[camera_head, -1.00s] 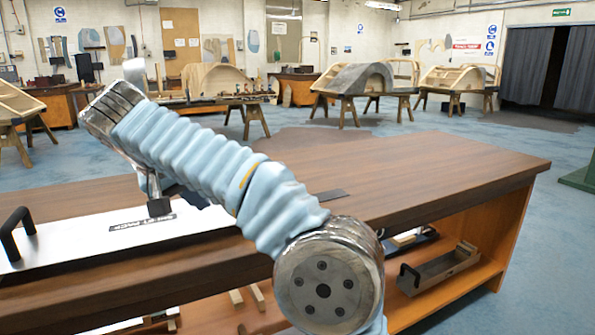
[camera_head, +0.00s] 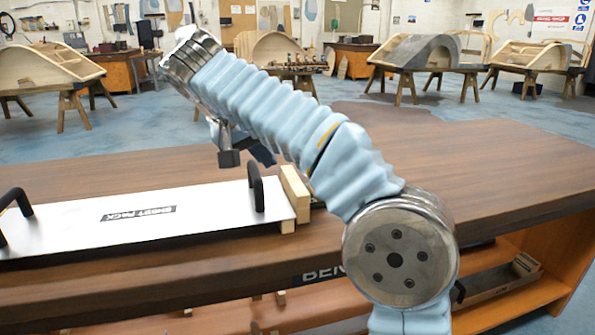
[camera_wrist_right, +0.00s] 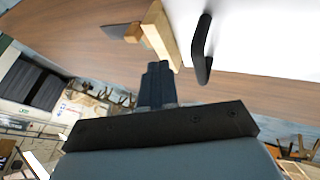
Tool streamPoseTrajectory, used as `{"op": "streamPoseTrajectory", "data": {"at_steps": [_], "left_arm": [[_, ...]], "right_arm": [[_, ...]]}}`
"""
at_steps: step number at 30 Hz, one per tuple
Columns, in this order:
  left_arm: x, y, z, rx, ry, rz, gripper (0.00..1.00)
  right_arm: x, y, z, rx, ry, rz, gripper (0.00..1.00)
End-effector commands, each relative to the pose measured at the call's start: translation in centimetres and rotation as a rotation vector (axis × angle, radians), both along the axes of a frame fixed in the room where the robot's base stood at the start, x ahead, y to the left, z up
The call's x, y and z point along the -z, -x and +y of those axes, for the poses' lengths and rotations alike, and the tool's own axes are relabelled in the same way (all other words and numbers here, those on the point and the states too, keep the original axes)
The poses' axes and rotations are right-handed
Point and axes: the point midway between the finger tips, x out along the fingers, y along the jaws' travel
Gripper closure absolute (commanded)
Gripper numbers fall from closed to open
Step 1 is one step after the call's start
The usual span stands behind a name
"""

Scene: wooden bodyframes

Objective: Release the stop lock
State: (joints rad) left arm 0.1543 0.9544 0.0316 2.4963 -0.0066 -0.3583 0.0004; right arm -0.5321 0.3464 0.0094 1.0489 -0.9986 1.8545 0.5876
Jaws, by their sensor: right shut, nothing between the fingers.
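A flat white panel (camera_head: 120,218) with SHEET PACK lettering lies on the brown workbench (camera_head: 470,165). It has a black handle (camera_head: 256,195) near its right end and another (camera_head: 15,205) at the left. A pale wooden block (camera_head: 294,192) stands at the panel's right end. The wrist view shows this block (camera_wrist_right: 160,32) and a flat dark piece (camera_wrist_right: 116,31) beside it. I cannot tell which part is the stop lock. My right gripper (camera_wrist_right: 157,66) is shut and empty, above the bench and apart from the block. In the head view my forearm partly hides it. My left gripper is out of view.
The bench's right half is clear. A wooden tray (camera_head: 500,285) sits on the shelf below. Wooden frames on trestles (camera_head: 425,55) stand well behind the bench, across open blue floor.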

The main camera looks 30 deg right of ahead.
Motion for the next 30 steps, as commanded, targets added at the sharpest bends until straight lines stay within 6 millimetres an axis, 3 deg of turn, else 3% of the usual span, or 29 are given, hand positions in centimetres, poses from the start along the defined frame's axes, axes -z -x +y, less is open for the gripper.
{"op": "streamPoseTrajectory", "data": {"at_steps": [5, 16, 22, 30], "left_arm": [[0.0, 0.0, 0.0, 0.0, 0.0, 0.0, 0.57], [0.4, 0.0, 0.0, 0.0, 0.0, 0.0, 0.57], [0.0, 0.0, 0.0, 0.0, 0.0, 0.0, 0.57], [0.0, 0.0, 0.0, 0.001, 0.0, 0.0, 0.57]], "right_arm": [[1.7, -0.5, -1.3, 0.003, 0.0, 0.003, 1.0], [8.0, -2.4, -5.5, 0.003, 0.0, 0.004, 1.0], [7.7, -1.8, -8.2, 0.003, -0.001, -0.001, 1.0], [7.8, -1.5, -9.3, 0.001, 0.0, -0.001, 1.0]]}}
